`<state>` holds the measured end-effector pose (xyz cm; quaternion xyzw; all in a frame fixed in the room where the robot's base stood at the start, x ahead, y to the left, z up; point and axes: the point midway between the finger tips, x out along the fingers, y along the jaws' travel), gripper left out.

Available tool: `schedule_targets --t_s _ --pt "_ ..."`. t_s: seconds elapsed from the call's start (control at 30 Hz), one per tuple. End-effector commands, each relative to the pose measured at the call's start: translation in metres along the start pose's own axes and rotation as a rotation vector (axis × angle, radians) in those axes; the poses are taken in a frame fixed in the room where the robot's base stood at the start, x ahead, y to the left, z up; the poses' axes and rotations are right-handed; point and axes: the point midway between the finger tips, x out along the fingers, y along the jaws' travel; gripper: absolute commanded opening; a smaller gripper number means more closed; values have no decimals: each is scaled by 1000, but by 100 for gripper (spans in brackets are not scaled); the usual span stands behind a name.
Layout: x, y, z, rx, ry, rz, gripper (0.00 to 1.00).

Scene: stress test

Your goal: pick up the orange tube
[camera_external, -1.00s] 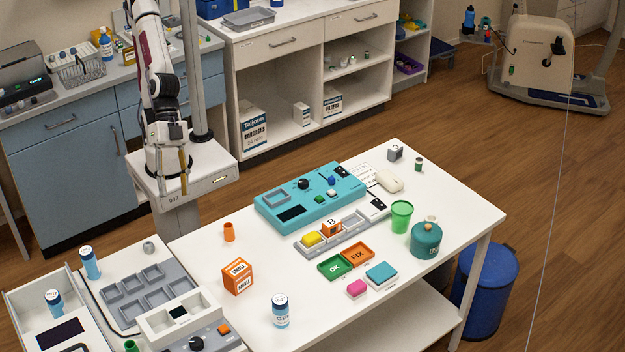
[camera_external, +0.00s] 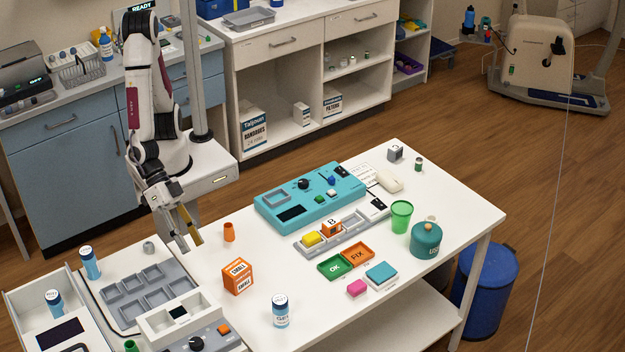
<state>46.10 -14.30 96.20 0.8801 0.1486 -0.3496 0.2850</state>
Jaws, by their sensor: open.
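The orange tube (camera_external: 229,232) stands upright on the white table, near its back left edge. It is small, with a dark opening at the top. My gripper (camera_external: 190,242) points down to the left of the tube, near the table's left edge. Its fingers are apart with nothing between them, and a gap separates them from the tube. The tube is fully visible.
An orange lettered box (camera_external: 238,276) sits in front of the tube. A teal device (camera_external: 311,199) lies to the right. A grey compartment tray (camera_external: 150,291) and a white-capped blue bottle (camera_external: 90,262) are at left. The tabletop around the tube is clear.

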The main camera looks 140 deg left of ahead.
Motion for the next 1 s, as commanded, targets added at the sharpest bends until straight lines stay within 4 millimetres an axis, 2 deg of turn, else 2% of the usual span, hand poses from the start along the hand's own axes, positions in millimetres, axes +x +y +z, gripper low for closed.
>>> schedule_targets --t_s 0.2,0.47,0.67,1.0 --pt "18 -31 12 -3 102 -125 41" --pt "23 -74 18 28 255 -278 41" --pt "14 -106 18 82 391 -395 41" --pt "-20 -147 14 215 645 -563 41"
